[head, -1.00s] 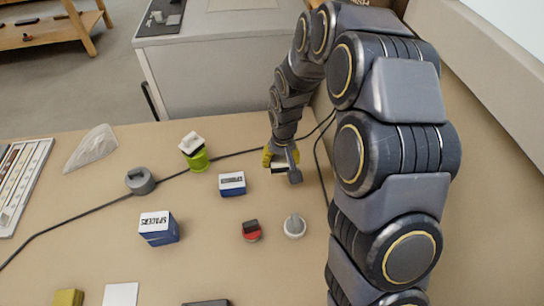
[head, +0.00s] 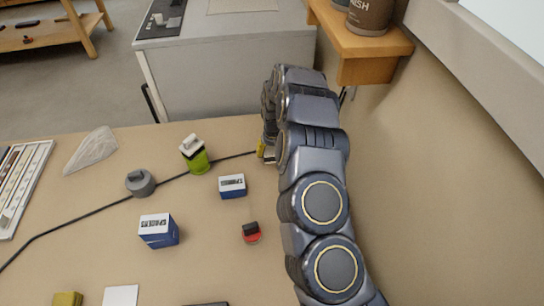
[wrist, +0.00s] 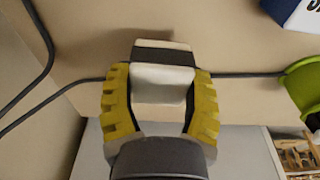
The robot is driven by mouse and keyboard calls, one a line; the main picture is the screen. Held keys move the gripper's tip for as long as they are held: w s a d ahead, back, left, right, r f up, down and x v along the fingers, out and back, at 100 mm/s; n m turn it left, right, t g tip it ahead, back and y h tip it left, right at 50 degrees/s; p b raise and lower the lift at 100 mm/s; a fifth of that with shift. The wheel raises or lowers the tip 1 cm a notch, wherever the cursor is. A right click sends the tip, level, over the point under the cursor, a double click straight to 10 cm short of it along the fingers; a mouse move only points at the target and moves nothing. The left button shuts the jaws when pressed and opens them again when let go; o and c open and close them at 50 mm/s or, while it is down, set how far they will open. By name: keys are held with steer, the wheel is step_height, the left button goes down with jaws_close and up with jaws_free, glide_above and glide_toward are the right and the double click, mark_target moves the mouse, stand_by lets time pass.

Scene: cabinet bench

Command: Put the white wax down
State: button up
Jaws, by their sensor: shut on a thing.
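My gripper (wrist: 160,100) has yellow ribbed fingers, and in the wrist view they are closed on the two sides of a white block with a dark band, which I take as the white wax (wrist: 162,75). In the head view my gripper (head: 265,151) is near the far edge of the bench, largely hidden behind my arm. Only a small pale part of the wax (head: 269,160) shows there. The bench top lies behind the wax in the wrist view. I cannot tell whether the wax touches it.
The bench (head: 95,235) holds a green pot with a white-topped piece (head: 196,154), two blue boxes (head: 232,186) (head: 158,230), a red piece (head: 251,233) and a grey round piece (head: 140,182). A black cable (head: 105,205) crosses it. A wooden shelf (head: 362,65) juts from the right wall.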

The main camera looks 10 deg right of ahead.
mark_target(272, 158)
steer(key=shift+f, duration=1.35)
steer(key=shift+f, duration=0.15)
steer(key=o, duration=1.1)
